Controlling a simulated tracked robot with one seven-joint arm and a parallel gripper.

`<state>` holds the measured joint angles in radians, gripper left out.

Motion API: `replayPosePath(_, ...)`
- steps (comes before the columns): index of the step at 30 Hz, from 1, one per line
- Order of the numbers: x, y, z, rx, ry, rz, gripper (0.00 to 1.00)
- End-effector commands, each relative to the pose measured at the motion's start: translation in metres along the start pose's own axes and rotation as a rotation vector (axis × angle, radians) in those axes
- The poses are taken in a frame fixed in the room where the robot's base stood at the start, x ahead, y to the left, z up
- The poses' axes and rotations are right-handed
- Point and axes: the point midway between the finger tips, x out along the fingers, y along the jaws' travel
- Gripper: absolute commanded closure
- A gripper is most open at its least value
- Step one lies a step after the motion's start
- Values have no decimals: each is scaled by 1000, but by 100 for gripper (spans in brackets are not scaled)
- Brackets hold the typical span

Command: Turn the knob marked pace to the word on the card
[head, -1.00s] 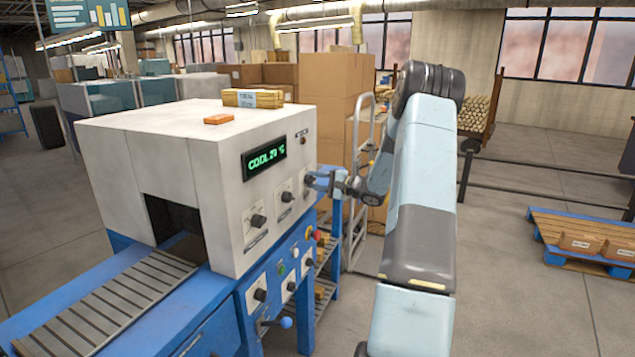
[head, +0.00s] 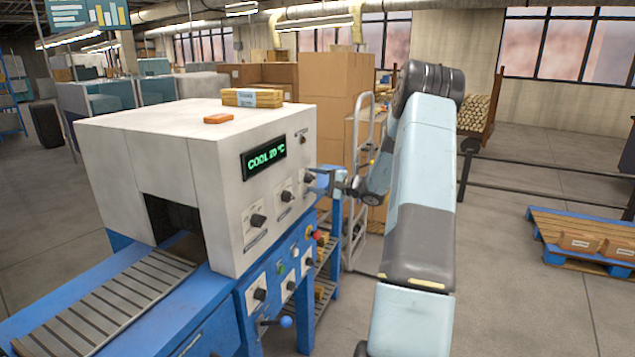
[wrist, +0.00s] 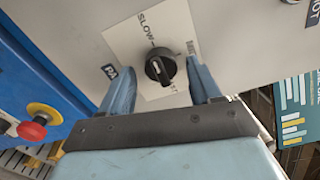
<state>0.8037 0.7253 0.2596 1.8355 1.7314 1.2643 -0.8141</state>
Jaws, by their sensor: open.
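In the wrist view a black knob (wrist: 160,66) sits on a pale square plate whose word SLOW (wrist: 148,24) is readable; other words are partly hidden or too small. A dark label (wrist: 110,71) starting with "PA" is beside the plate, partly covered by a finger. I cannot tell exactly which word the knob points to. My gripper (wrist: 160,76) is open, its blue fingers on either side of the knob in this view, with no clear contact. In the head view my gripper (head: 322,182) is just off the rightmost upper knob (head: 308,177). I cannot make out a card's word.
The white machine (head: 160,150) has a green display (head: 264,158) reading COOL and more knobs along its front. A red stop button (wrist: 33,129) is left of my gripper in the wrist view. A slatted conveyor (head: 110,300) leads into the machine.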

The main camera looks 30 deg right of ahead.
Motion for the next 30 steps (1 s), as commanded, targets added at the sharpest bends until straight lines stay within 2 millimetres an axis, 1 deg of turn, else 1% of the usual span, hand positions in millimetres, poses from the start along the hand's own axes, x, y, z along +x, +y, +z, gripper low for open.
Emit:
replayPosePath(4,-8,0,0,0,1,0,37)
replayPosePath(8,-26,0,-1,0,3,-1,37)
replayPosePath(15,-74,0,-2,0,4,0,37)
replayPosePath(21,-109,1,-2,1,3,0,37)
replayPosePath(25,-125,2,-2,1,2,1,37)
replayPosePath(30,-135,1,-1,1,0,0,37)
